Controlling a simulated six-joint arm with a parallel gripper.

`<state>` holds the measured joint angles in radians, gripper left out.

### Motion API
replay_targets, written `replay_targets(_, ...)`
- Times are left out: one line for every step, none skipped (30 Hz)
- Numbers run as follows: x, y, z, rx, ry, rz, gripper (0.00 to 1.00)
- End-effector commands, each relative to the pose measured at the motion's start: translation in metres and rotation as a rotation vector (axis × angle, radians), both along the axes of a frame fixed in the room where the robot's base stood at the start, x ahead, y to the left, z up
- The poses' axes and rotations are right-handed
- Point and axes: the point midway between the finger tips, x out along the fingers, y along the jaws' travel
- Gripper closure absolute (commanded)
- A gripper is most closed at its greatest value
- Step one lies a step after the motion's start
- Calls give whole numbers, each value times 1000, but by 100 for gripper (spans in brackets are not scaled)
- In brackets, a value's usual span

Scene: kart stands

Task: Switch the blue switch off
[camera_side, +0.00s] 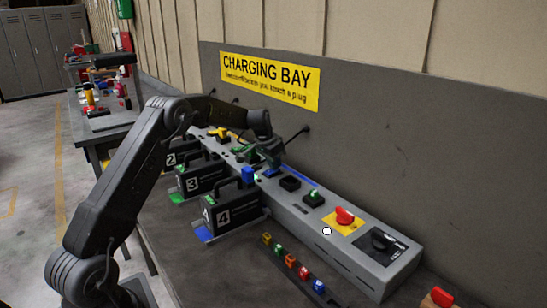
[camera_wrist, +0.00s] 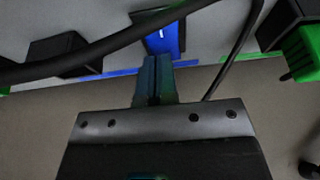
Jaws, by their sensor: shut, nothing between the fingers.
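The blue switch (camera_wrist: 168,38) shows in the wrist view as a blue rocker with a small white mark, set in the grey panel. A dark cable crosses over its upper part. In the side view a bit of blue (camera_side: 271,172) shows on the long grey console, just below my gripper (camera_side: 270,158). In the wrist view my gripper (camera_wrist: 155,62) is shut and empty, its fingertips just below the blue switch. I cannot tell whether they touch it, nor which way the rocker is set.
Black numbered chargers (camera_side: 232,212) stand in front. Cables hang from the wall. A strip of coloured pieces (camera_side: 291,262) lies in front of the console.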

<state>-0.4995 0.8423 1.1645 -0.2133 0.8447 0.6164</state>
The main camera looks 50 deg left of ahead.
Motion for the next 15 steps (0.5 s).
replay_targets(0, 0, -1, 0, 0, 0, 100)
replay_targets(0, 0, -1, 0, 0, 0, 100)
replay_targets(0, 0, 0, 0, 0, 0, 100)
replay_targets(0, 0, 0, 0, 0, 0, 100)
replay_targets(0, 0, 0, 0, 0, 0, 100)
replay_targets(0, 0, 0, 0, 0, 0, 100)
replay_targets(0, 0, 0, 0, 0, 0, 100)
replay_targets(0, 0, -1, 0, 1, 0, 100)
replay_targets(1, 0, -2, -1, 1, -1, 100)
replay_targets(1, 0, -4, -1, 2, -1, 100)
replay_targets(3, -1, -7, -2, 2, -2, 100)
replay_targets(5, -1, -11, -2, 2, -3, 100)
replay_targets(7, -1, -11, -1, 0, -3, 100)
replay_targets(6, -1, -10, -1, 0, -3, 100)
replay_targets(6, -1, -11, -1, 2, -3, 100)
